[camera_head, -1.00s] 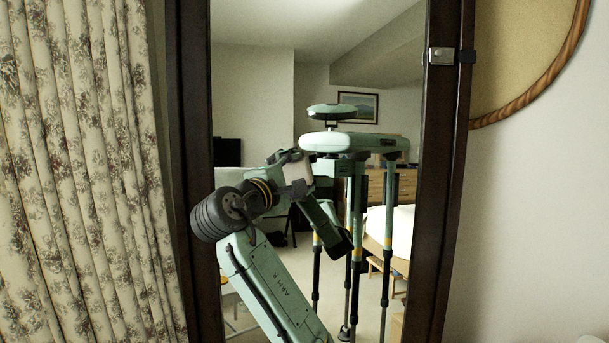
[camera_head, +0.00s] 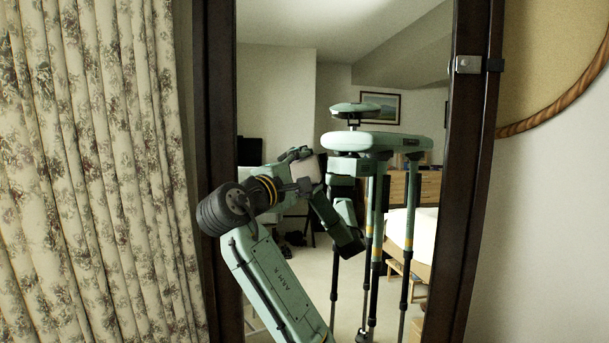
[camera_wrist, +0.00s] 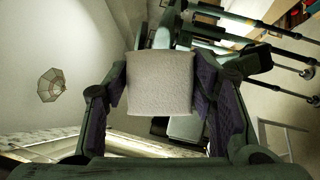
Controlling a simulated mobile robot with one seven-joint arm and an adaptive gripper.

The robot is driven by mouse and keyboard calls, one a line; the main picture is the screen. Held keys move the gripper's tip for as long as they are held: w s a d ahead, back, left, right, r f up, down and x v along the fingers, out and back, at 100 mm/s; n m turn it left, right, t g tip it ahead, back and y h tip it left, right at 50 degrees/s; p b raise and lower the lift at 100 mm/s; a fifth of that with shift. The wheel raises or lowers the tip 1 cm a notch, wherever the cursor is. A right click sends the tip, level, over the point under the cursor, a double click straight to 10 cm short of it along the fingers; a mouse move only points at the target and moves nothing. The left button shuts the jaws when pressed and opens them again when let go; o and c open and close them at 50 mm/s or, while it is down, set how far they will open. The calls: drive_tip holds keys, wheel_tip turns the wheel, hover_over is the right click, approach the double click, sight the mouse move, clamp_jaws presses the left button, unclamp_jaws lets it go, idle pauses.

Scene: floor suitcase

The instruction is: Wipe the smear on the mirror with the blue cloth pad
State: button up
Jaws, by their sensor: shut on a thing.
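The tall mirror (camera_head: 278,75) in a dark wood frame stands straight ahead in the head view and reflects the room and my own body. My gripper (camera_wrist: 160,78) is shut on a cloth pad (camera_wrist: 160,92), its two purple-lined fingers at the pad's left and right sides in the wrist view. The pad looks pale grey-white rather than blue. In the head view, my arm reaches up in front of the mirror's left part, and the pale pad (camera_head: 305,168) shows small at its end. I cannot tell whether it touches the glass. I cannot make out the smear.
A floral curtain (camera_head: 90,170) hangs left of the mirror, close to its frame. A metal latch (camera_head: 467,65) sits on the right frame post. A round rope-edged piece (camera_head: 560,60) hangs on the right wall. The bed, drawers and picture appear only as reflections.

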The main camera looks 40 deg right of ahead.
drive_tip(key=shift+s+d+f, duration=0.1)
drive_tip(key=shift+s+d, duration=2.55)
drive_tip(key=shift+s, duration=0.2)
drive_tip(key=shift+s+d, duration=0.85)
drive_tip(key=shift+s, duration=0.15)
drive_tip(key=s+a, duration=0.4)
drive_tip(key=shift+a+r+b, duration=0.25)
drive_tip(key=shift+r+b, duration=0.1)
drive_tip(key=shift+b, duration=0.1)
drive_tip(key=shift+s+a+r, duration=0.15)
drive_tip(key=shift+s+a, duration=0.85)
drive_tip(key=shift+a, duration=0.1)
